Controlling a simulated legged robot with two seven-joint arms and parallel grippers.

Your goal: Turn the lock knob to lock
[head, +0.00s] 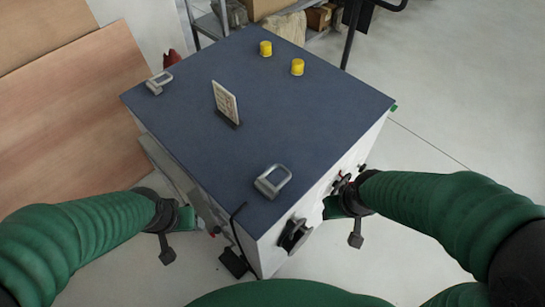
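A white cabinet with a dark blue top (255,110) stands in front of me. A black round knob (293,235) sticks out low on its right-hand face, near the front corner. Smaller dark knobs (341,183) sit farther along that face, partly hidden by my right arm. I cannot tell which is the lock knob. My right gripper (346,224) is beside this face, to the right of the large knob and apart from it.
The top carries two metal handles (272,181) (159,83), a small upright sign (225,103) and two yellow caps (297,67) (265,48). Wooden boards (65,120) lean at left. A shelf (290,12) stands behind. The floor at right is clear.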

